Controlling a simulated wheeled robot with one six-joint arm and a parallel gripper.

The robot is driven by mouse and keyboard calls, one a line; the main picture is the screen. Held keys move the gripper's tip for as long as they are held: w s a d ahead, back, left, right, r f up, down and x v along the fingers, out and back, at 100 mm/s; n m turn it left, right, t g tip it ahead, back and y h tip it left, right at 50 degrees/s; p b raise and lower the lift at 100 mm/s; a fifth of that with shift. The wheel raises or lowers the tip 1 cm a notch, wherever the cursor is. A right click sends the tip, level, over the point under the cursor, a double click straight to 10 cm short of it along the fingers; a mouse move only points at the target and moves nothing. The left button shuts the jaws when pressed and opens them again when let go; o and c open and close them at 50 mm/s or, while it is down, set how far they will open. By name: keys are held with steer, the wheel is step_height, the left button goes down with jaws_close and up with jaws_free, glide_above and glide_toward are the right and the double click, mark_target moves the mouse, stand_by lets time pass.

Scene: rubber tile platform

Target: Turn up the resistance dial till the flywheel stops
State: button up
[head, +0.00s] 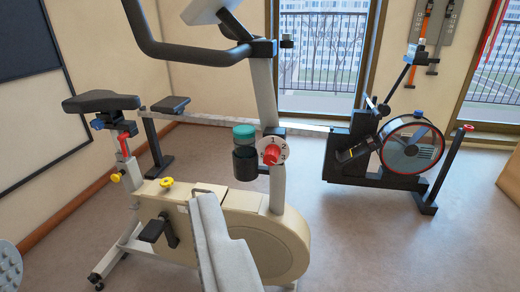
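The resistance dial (270,151) is a red pointer knob on a round white plate, on the upright post of a cream exercise bike (262,235). The numerals 1 and 2 show on the plate; the rest is too small or covered to read. The bike's rounded front casing hides whatever wheel is inside. A rowing machine at the right has a round, caged flywheel (411,144) with a red-edged rim; one frame does not show whether it turns. My gripper is not in view, and nothing touches the dial.
A dark bottle with a teal lid (244,132) sits just left of the dial. A pale grey slab-like thing (228,245) lies across the bike's lower front. Handlebars (190,55) curve above. The saddle (101,102) is at left. Open floor (385,240) lies to the right.

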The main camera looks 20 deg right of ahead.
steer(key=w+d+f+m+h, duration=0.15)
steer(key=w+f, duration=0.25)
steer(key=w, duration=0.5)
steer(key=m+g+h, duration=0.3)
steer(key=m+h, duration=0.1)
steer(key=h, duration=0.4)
glide_toward(270, 161)
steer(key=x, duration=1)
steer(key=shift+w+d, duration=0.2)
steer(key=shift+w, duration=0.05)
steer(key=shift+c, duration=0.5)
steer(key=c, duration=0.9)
